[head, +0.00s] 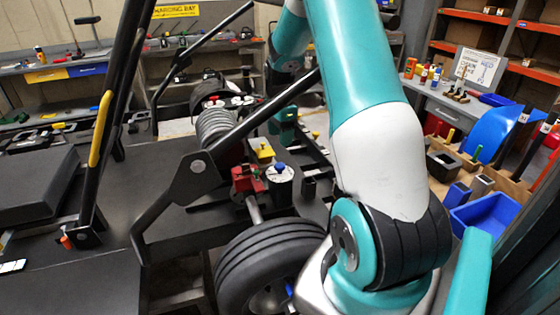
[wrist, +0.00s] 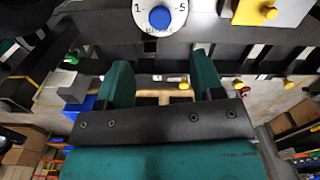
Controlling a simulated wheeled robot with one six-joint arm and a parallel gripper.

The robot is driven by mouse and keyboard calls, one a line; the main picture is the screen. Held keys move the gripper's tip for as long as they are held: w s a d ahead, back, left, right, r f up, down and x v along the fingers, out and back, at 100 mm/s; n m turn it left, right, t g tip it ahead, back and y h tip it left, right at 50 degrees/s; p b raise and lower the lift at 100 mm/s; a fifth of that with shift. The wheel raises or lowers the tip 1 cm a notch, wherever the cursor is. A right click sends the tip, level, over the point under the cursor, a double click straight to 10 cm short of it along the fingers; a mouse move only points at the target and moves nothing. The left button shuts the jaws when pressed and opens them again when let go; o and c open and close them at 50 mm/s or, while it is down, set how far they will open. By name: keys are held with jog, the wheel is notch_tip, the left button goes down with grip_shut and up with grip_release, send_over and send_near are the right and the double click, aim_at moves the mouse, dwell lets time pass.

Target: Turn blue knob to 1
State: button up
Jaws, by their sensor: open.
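The blue knob (head: 280,167) sits on a round white dial (head: 287,176) on the kart, beside a red block. In the wrist view the blue knob (wrist: 159,18) is at the top centre, on the white dial (wrist: 178,9). The dial shows a 1 on the left and a 5 on the right. The knob's pointing direction is too small to tell. My gripper (wrist: 161,72) is open, with its two teal fingers apart and nothing between them. The knob lies beyond the fingertips, and the fingers do not appear to touch it. In the head view my arm covers part of the scene.
A yellow block with a yellow knob (wrist: 269,12) is close to the dial's right. The red block (head: 247,181) stands left of the dial. A black frame tube (head: 255,122) crosses above, and a tyre (head: 265,262) is in front. Benches and shelves stand behind.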

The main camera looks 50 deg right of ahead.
aim_at(280, 165)
notch_tip(280, 165, down, 10)
jog(key=shift+f+p, duration=0.25)
jog(key=shift+p, duration=0.9)
jog(key=c, duration=0.9)
